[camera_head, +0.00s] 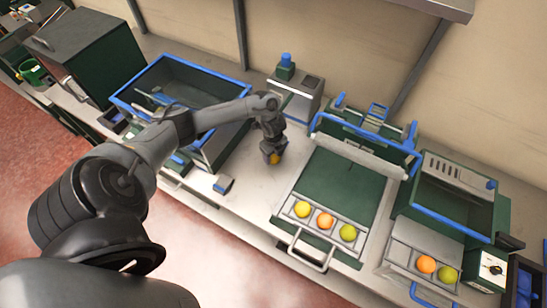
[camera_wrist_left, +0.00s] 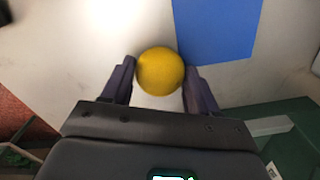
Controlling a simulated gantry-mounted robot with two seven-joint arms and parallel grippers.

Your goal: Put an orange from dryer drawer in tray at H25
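My left gripper (camera_head: 273,157) is over the bare white counter, left of the drawer with the green panel. It is closed around a yellow round fruit (camera_wrist_left: 160,70), with one finger on each side in the left wrist view. An open drawer (camera_head: 392,262) at the right holds an orange fruit (camera_head: 426,264) and a green one (camera_head: 447,275), with a bare spot at its left end. No label H25 is legible, so I cannot tell which tray it names. My right gripper is out of view.
A pulled-out tray with a green panel (camera_head: 340,190) holds yellow, orange and green fruits along its front. A blue-rimmed bin (camera_head: 204,68) stands behind my arm. A grey box (camera_head: 303,88) stands behind my gripper.

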